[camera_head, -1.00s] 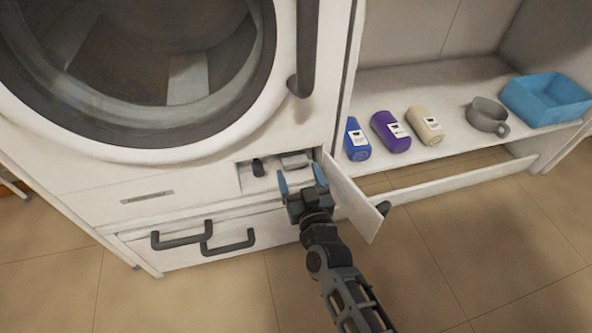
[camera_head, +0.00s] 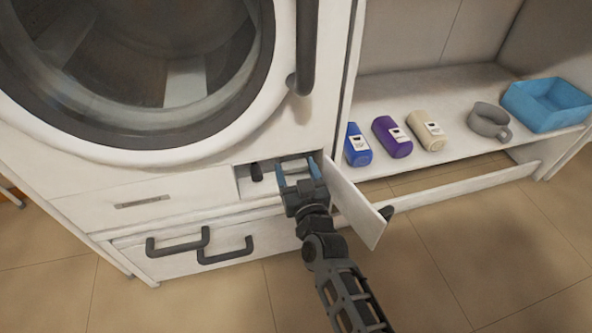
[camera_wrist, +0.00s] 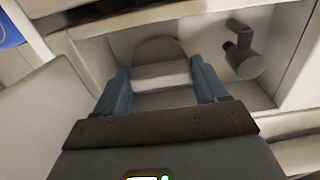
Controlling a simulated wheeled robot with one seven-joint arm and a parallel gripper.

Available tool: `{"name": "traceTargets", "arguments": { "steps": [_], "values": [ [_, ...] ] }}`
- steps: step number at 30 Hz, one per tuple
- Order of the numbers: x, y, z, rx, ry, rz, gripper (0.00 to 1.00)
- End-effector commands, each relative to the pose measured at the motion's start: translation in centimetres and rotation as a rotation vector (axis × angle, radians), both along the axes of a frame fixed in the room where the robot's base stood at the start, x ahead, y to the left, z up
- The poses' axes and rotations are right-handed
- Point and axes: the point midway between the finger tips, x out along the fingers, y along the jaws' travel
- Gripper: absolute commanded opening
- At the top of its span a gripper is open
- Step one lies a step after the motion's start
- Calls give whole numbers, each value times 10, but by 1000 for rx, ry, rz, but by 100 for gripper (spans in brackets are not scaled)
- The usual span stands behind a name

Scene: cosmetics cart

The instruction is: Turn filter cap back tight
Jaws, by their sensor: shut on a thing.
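The filter cap (camera_head: 294,165) sits in the open recess low on the washing machine. In the wrist view the cap (camera_wrist: 160,75) is a round grey piece with a pale raised bar across it. My gripper (camera_head: 298,172) reaches into the recess. Its blue fingers (camera_wrist: 161,88) stand on either side of the cap's bar and are shut on it. The fingers and palm hide the cap's lower part, and its thread is not visible.
A dark grey plug or hose end (camera_head: 257,171) is left of the cap in the recess. The open white flap (camera_head: 356,205) stands close right of my gripper. Bottles, a grey mug (camera_head: 489,121) and a blue bin (camera_head: 546,103) are on the right shelf.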

Motion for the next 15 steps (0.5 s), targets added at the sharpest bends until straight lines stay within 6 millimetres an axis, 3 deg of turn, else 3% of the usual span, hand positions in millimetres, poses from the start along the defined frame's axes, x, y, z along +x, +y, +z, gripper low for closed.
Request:
{"name": "traceTargets", "arguments": {
  "steps": [15],
  "values": [
    [0, -1, 0, 130, 31, -3, 40]
  ]
}}
